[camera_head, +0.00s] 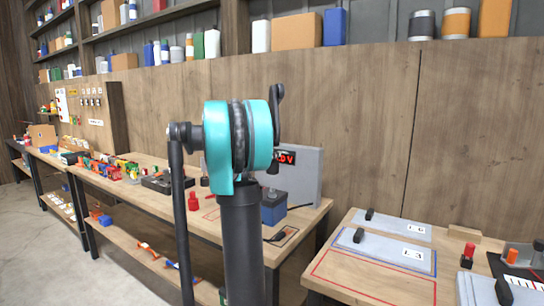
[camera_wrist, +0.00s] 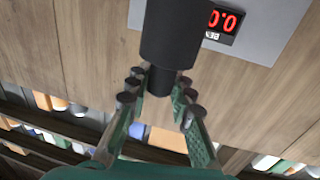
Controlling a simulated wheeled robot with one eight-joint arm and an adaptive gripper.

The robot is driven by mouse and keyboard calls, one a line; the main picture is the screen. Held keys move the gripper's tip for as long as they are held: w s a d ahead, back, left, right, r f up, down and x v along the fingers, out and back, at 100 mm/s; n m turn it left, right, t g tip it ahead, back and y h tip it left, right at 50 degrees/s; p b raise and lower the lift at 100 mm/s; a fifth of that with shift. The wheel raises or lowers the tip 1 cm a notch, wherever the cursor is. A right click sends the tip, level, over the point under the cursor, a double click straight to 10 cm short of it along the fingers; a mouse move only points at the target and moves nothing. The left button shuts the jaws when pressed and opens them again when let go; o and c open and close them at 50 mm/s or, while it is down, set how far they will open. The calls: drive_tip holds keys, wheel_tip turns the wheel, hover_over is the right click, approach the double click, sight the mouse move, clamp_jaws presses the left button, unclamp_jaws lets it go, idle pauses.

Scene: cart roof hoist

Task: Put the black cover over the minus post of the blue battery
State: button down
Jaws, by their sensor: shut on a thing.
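In the wrist view my gripper (camera_wrist: 164,78) is shut on the black cover (camera_wrist: 172,35), a dark cylinder with a narrower end between the fingers. In the head view the blue battery (camera_head: 274,209) stands on the bench behind my arm, which hides its left part. I cannot make out which post is the minus post. My gripper is mostly hidden by the arm in the head view, so its distance from the battery is unclear.
A grey panel (camera_head: 309,165) with a red digital readout (camera_head: 286,158) stands behind the battery. A red cap (camera_head: 193,202) and a black clamp (camera_head: 277,237) lie nearby on the bench (camera_head: 232,231). A second table (camera_head: 345,275) at the right holds grey plates with black parts.

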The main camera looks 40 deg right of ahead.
drive_tip(key=shift+f, duration=0.1)
drive_tip(key=shift+f, duration=2.35)
drive_tip(key=shift+f, duration=2.85)
drive_tip(key=c, duration=1.3)
unclamp_jaws()
drive_tip(key=shift+o, duration=0.2)
drive_tip(key=v, duration=1.2)
